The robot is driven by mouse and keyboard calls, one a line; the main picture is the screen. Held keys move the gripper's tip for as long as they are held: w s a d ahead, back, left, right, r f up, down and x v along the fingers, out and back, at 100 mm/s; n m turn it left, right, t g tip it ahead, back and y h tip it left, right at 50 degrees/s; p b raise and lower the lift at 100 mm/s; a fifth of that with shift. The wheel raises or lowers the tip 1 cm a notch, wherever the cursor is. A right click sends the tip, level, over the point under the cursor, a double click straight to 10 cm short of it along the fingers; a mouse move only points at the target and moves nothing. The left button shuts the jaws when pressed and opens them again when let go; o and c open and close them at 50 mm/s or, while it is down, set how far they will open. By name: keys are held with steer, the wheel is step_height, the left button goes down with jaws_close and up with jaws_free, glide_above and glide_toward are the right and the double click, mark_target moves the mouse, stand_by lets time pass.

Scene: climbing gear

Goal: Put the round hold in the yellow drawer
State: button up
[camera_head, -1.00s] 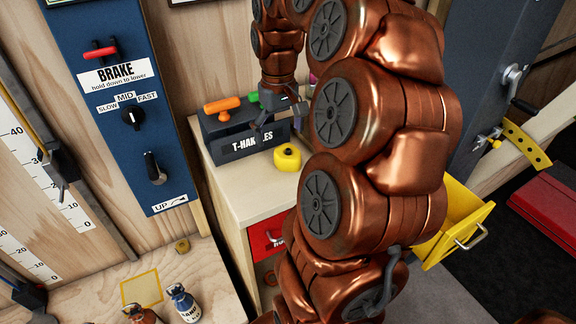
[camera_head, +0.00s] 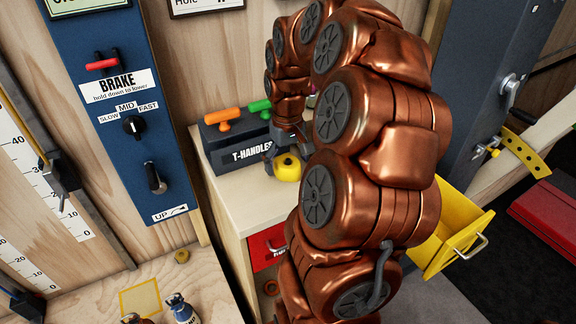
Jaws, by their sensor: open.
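The round hold (camera_head: 287,170) is yellow and sits on the cabinet top in front of the T-handles box. My gripper (camera_head: 283,160) is open, with its fingers down around or just behind the hold; I cannot tell whether they touch it. The yellow drawer (camera_head: 452,236) is pulled open at the right, with a metal handle (camera_head: 472,248) on its front. My copper arm hides the drawer's left part and much of the cabinet.
The T-handles box (camera_head: 240,142) with an orange handle (camera_head: 222,115) and a green handle (camera_head: 259,106) stands behind the hold. A red drawer (camera_head: 267,246) is below the cabinet top. A wooden bench (camera_head: 205,283) holds bottles. A blue brake panel (camera_head: 120,100) is at left.

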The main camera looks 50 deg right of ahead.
steer(key=shift+f, duration=0.5)
steer(key=shift+c, duration=0.2)
steer(key=shift+r, duration=0.1)
steer(key=c, duration=1.5)
